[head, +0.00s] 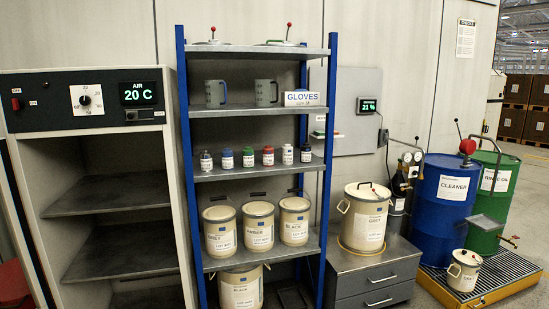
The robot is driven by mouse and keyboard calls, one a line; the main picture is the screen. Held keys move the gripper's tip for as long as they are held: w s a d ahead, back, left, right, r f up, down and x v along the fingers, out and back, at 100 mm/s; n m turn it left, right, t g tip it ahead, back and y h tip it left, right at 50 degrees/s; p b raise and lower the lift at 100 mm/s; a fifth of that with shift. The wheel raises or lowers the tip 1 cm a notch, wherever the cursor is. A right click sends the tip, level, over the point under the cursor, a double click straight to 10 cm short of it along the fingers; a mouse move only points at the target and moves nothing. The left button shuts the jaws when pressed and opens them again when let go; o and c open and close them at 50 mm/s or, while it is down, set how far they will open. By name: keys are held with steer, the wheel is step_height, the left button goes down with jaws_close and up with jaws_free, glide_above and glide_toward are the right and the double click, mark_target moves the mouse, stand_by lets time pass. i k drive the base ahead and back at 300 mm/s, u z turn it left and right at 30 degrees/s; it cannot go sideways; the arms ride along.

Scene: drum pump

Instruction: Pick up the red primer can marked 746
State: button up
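Three beige lidded cans with white labels stand in a row on the lower shelf of the blue-posted rack (183,130): a left can (208,217), a middle can (259,210) and a right can (294,236) that seems to read BLACK. Their lot numbers are too small to read. Another beige can (239,273) stands below, its label seeming to read BLACK. A larger beige can (347,215) labelled GREY sits on the grey drawer cabinet (345,271). No can body looks red, and I cannot make out 746 anywhere. My gripper is not in view.
Small bottles, including a red-capped one (268,156), line the middle shelf, with jugs (215,93) above. An open-fronted oven (95,200) is left. A blue drum (437,215), a green drum (511,175) and a small can (463,270) stand right on a yellow-edged pallet (476,298).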

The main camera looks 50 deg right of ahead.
mark_target(268, 151)
steer(key=u, duration=0.1)
steer(key=i, duration=0.95)
steer(key=z, duration=0.05)
